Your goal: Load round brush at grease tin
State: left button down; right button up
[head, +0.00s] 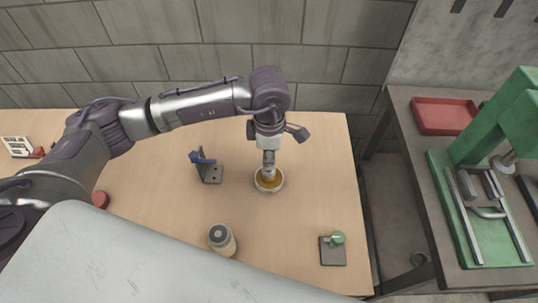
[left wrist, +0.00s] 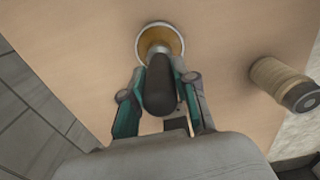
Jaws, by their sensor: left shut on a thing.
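The grease tin (head: 277,187) is a shallow round tin with a pale rim and amber grease, on the wooden table. It also shows at the top of the left wrist view (left wrist: 176,38). My left gripper (head: 268,143) is above the tin, pointing down. It is shut on the round brush (head: 268,171), whose dark handle (left wrist: 160,88) stands between the fingers in the left wrist view. The brush is about upright, with its lower end at the grease inside the tin. Its bristle tip is hard to make out, so I cannot tell how deep it sits. My right gripper is not in view.
A metal bracket with a blue part (head: 205,168) stands left of the tin. A beige jar with a grey top (head: 221,239) stands in front. A dark plate with a green knob (head: 333,250) is at front right. A bench with a red tray (head: 443,115) and green press is beyond a gap.

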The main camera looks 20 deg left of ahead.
pick_arm(q)
jog(key=shift+r+p, duration=1.25)
jog(key=shift+r, duration=1.85)
jog(key=shift+s+a+r+m, duration=0.2)
jog(key=shift+a+m, duration=0.05)
jog(key=shift+m, duration=0.55)
jog(key=s+a+r+m, duration=0.4)
jog(key=s+m, duration=0.3)
jog(key=m, duration=1.2)
jog(key=shift+s+a+m, duration=0.3)
jog(key=shift+s+a, duration=0.05)
jog(key=shift+a, duration=0.25)
